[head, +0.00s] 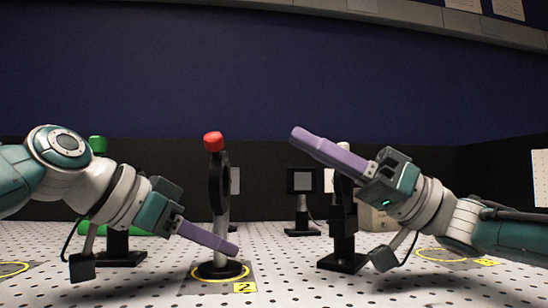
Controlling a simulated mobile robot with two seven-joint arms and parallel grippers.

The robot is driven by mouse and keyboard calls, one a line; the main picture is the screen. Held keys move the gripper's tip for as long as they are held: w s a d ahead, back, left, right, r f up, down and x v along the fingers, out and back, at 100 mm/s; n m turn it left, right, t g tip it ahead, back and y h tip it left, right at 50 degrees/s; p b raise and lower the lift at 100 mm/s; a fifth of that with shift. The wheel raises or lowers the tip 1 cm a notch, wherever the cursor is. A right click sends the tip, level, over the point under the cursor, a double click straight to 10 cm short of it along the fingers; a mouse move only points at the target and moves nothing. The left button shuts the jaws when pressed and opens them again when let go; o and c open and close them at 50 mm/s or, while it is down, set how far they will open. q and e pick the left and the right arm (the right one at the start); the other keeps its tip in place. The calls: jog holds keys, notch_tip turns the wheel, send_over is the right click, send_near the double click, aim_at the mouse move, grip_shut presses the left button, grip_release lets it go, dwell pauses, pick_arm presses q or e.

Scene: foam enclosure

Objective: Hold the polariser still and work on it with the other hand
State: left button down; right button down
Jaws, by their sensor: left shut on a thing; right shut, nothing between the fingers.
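The polariser (219,183) stands upright on a white post with a round black base, a dark ring seen edge-on with a red knob on top. It stands inside a yellow circle marked 2. My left gripper (232,250) reaches down from the left, its purple fingers shut on the lower post, just above the base. The fingers hide part of the post. My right gripper (298,135) is shut and empty, its purple fingers pointing up and left. It is raised to the right of the red knob, clear of the polariser.
A black mount (343,225) stands partly behind my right gripper. A black square frame on a stand (302,182) is further back. A green-topped post (98,145) is behind my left arm. The perforated white table (290,285) is bare in front.

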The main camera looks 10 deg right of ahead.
pick_arm(q)
jog(key=c, duration=0.7)
grip_release()
jog(key=shift+o, duration=0.2)
